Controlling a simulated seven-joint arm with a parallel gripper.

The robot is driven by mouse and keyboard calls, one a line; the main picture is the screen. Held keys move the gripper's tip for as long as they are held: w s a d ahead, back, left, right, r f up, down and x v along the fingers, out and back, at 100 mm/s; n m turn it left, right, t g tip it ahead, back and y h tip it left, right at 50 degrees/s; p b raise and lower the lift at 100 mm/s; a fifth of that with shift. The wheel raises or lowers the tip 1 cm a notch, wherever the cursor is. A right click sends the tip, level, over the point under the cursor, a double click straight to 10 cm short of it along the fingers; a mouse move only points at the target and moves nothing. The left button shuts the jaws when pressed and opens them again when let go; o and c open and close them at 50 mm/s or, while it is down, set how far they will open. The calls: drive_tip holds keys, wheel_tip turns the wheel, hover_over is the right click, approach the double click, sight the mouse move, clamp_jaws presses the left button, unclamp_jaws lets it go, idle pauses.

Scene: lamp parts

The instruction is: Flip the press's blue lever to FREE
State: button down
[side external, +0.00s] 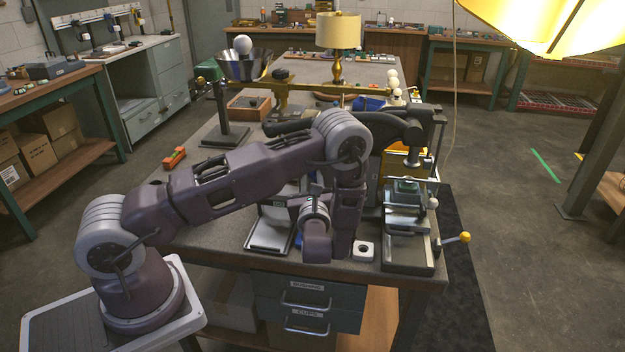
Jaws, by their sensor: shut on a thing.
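The press (412,132) stands at the right end of the workbench, with a dark curved arm and a metal ram pointing down. Below the ram is a metal fixture (407,224) with a greenish block in it. A handle with a yellow knob (463,237) sticks out to the right. I cannot make out the blue lever or its FREE marking; my arm covers part of the press's left side. A small blue patch (298,240) shows beside my wrist, and I cannot tell what it belongs to. My gripper's fingers are hidden behind my wrist and forearm, left of the press.
A grey tray (270,230) lies left of my wrist. Behind are a brass bar (310,90), a metal cone on a stand (243,66) and a lamp with a gold shade (338,30).

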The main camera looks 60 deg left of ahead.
drive_tip(key=d+m, duration=0.1)
drive_tip(key=m, duration=0.1)
drive_tip(key=w+m, duration=0.1)
drive_tip(key=m, duration=0.1)
drive_tip(key=w+d+m+t, duration=0.1)
drive_tip(key=m, duration=0.1)
drive_tip(key=shift+w+d+r+m+y, duration=0.2)
drive_tip(key=shift+w+d+m+y, duration=0.05)
drive_tip(key=shift+d+m+y, duration=0.05)
drive_tip(key=shift+w+d+f+m+t, duration=0.15)
drive_tip(key=shift+w+d+m+t, duration=0.1)
drive_tip(key=shift+m, duration=0.65)
drive_tip(key=shift+w+d+f+m+t, duration=0.2)
drive_tip(key=shift+w+d+m, duration=0.1)
drive_tip(key=shift+m, duration=0.6)
drive_tip(key=shift+w+d+f+m+t, duration=0.15)
drive_tip(key=shift+w+d+m+t, duration=0.1)
drive_tip(key=shift+m, duration=0.65)
drive_tip(key=c, duration=1.2)
unclamp_jaws()
drive_tip(key=shift+c, duration=0.2)
